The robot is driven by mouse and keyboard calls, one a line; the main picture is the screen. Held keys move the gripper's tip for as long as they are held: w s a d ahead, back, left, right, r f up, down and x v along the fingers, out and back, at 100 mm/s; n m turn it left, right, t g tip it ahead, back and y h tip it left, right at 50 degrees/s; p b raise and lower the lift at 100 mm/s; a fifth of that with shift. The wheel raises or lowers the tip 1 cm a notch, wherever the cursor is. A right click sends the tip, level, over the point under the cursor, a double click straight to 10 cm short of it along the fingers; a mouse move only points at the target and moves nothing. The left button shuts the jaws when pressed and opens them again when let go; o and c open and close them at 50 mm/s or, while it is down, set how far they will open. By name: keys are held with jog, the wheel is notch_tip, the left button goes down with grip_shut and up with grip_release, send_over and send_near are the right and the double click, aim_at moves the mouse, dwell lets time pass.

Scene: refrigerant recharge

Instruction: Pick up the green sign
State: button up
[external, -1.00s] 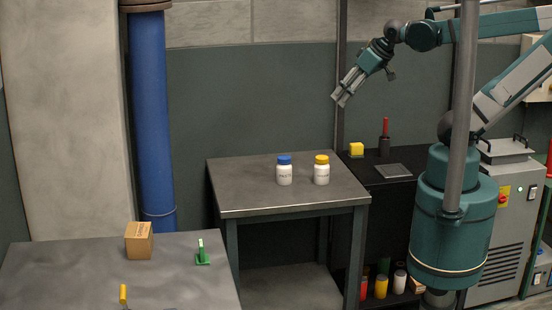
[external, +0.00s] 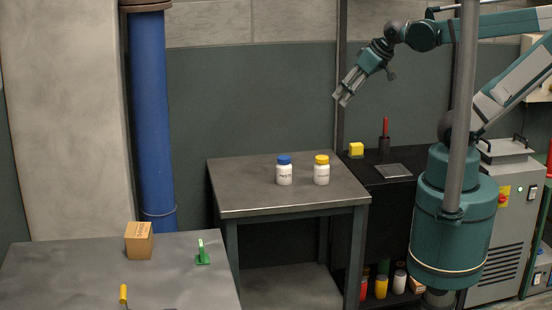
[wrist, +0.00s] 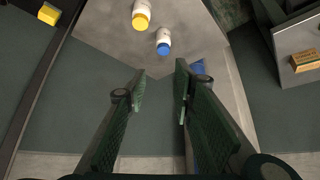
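The green sign (external: 202,256) stands upright on a small base on the grey table at the lower left of the external view. It is to the right of a cardboard box. I cannot make it out in the wrist view. My gripper (external: 343,98) is raised at the upper right, high above and far from the sign. In the wrist view my gripper (wrist: 159,75) has its two fingers spread apart with nothing between them.
A middle table (external: 238,205) holds a blue-capped bottle (external: 284,173) and a yellow-capped bottle (external: 321,172). The cardboard box (external: 139,242) and a yellow-handled tool (external: 123,294) are on the left table (external: 60,270). A blue pipe (external: 151,110) rises behind. A yellow block (external: 356,149) sits on a black shelf.

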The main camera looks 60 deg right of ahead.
jog(key=shift+w+a, duration=0.1)
dwell(0.3)
jog(key=w+a+r+n+g, duration=0.2)
jog(key=w+a+n, duration=0.6)
jog(key=w+a, duration=0.4)
jog(key=w+a+f+n+g+b, duration=0.1)
jog(key=w+a+f+n, duration=0.15)
jog(key=a, duration=0.65)
jog(key=n+g+h+b, duration=0.1)
jog(key=n+h, duration=0.2)
jog(key=n, duration=1.3)
send_over(200, 247)
notch_tip(200, 247, down, 22)
jog(key=shift+d+f, duration=0.1)
jog(key=shift+s+a+f, duration=0.1)
jog(key=shift+a+f, duration=0.05)
jog(key=shift+a, duration=0.05)
